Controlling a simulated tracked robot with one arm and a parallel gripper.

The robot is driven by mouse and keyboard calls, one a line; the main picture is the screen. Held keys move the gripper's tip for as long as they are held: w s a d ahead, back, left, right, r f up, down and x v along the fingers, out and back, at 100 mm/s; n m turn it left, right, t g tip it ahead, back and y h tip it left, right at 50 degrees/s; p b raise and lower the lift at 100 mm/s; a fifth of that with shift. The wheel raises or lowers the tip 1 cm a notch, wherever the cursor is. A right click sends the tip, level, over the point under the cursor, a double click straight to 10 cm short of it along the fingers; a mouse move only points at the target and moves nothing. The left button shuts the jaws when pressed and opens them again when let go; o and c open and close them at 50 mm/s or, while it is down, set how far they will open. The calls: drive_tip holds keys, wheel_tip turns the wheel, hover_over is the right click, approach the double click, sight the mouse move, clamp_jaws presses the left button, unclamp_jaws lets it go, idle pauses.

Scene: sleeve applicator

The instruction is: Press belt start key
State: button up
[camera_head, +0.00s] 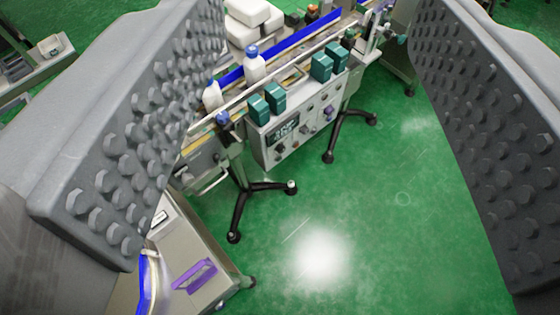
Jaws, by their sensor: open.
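The belt machine's grey control box (262,150) faces me below the conveyor, near the picture's upper middle. It carries a small dark display (283,131) and several small knobs and keys. A purple part (329,112) shows at its right. The keys are too small to tell which one is the belt start key. My gripper (322,60) is open, with its studded grey fingers wide apart at the left and right of the picture. Nothing is between the pads close to me. The control box shows through the gap, some way beyond the fingers and apart from them.
The conveyor with blue rails (290,47) carries white bottles (254,68). Teal blocks (321,67) stand along its near side. Black splayed feet (237,212) reach onto the green floor (390,220). Floor at lower right is clear.

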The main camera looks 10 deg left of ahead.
clamp_jaws()
idle(1.5)
